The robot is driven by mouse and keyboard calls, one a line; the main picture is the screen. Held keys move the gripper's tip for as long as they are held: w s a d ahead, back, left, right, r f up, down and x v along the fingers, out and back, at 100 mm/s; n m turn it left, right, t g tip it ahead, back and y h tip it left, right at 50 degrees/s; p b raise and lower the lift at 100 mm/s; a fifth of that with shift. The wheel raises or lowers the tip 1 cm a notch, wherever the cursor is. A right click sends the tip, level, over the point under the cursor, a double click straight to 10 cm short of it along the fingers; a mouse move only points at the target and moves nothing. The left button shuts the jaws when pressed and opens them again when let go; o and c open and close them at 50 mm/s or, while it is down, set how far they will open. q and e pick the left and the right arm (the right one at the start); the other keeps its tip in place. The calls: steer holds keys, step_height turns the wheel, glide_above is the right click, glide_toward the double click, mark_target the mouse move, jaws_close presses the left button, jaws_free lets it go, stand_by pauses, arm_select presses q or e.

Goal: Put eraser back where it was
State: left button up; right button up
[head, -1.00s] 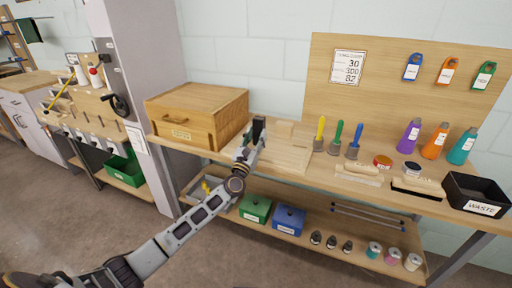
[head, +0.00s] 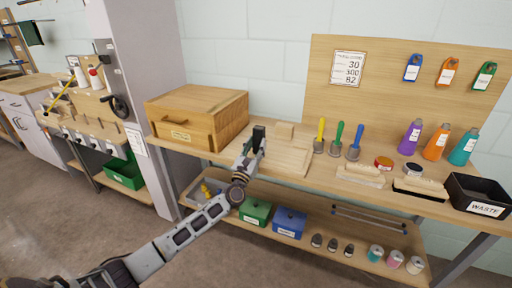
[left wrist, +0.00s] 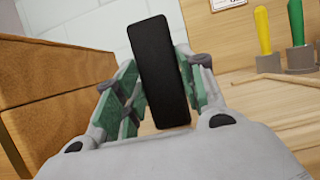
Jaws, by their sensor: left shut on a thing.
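My left gripper (left wrist: 158,85) is shut on a black block-shaped eraser (left wrist: 161,72), which stands upright between the green-padded fingers in the left wrist view. In the head view the black eraser (head: 258,138) shows at the end of my left arm, above the workbench between the wooden box and the light wooden board (head: 287,156). Whether it touches the surface below cannot be told. My right gripper is not in view.
A wooden box (head: 196,117) stands close on the left. A small wooden block (head: 284,130) lies behind the board. Handled tools (head: 337,138) stand to the right, with brushes (head: 361,175), bottles and a black waste bin (head: 478,195) further right.

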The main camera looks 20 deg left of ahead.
arm_select(q)
steer(key=shift+f, duration=0.1)
steer(key=o, duration=0.9)
steer(key=shift+v, duration=5.9)
